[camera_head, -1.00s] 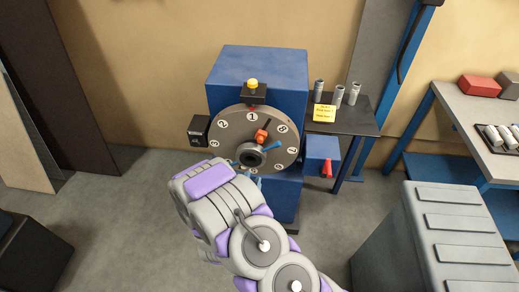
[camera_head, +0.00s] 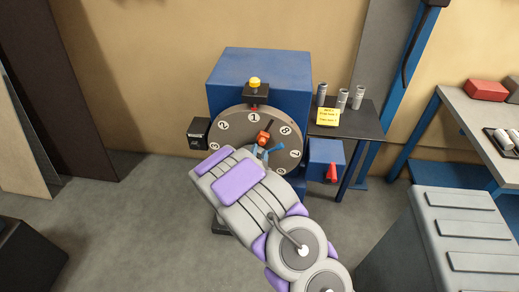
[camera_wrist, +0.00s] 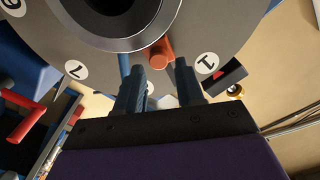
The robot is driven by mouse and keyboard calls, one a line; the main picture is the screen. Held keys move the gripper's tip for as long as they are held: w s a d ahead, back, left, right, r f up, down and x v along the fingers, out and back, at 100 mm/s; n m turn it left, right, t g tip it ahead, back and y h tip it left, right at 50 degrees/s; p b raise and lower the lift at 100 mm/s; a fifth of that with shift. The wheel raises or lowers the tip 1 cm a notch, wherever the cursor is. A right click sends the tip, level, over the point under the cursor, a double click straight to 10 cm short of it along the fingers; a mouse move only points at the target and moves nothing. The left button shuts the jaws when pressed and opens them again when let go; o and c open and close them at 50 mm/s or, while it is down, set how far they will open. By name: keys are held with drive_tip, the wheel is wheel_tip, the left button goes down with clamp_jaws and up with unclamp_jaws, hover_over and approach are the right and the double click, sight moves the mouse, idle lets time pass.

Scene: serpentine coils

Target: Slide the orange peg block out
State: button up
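The orange peg block (camera_head: 263,137) sits on the face of the round grey dial (camera_head: 233,124), below the number 1. In the wrist view the orange peg (camera_wrist: 160,53) sticks out beside the dark central hub (camera_wrist: 110,12). My gripper (camera_wrist: 160,66) is open and empty, with its two dark blue fingers apart. The peg appears in the gap just beyond the fingertips; I cannot tell whether they touch it. A blue bar (camera_wrist: 124,65) shows behind the left finger.
The dial is on a blue cabinet (camera_head: 260,75) with a yellow-topped block (camera_head: 255,88) above. A black box (camera_head: 198,133) is at left, a blue box with a red handle (camera_head: 331,172) at right. A dark shelf (camera_head: 350,125) holds grey cylinders. A grey ridged case (camera_head: 465,235) stands at right.

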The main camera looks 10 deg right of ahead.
sight(262, 144)
drive_tip(key=shift+w+d, duration=0.7)
drive_tip(key=shift+w, duration=0.3)
drive_tip(key=shift+w+d+b, duration=0.1)
drive_tip(key=shift+w+b, duration=0.2)
drive_tip(key=shift+w, duration=0.3)
drive_tip(key=shift+a, duration=0.25)
drive_tip(key=shift+d, duration=0.15)
clamp_jaws()
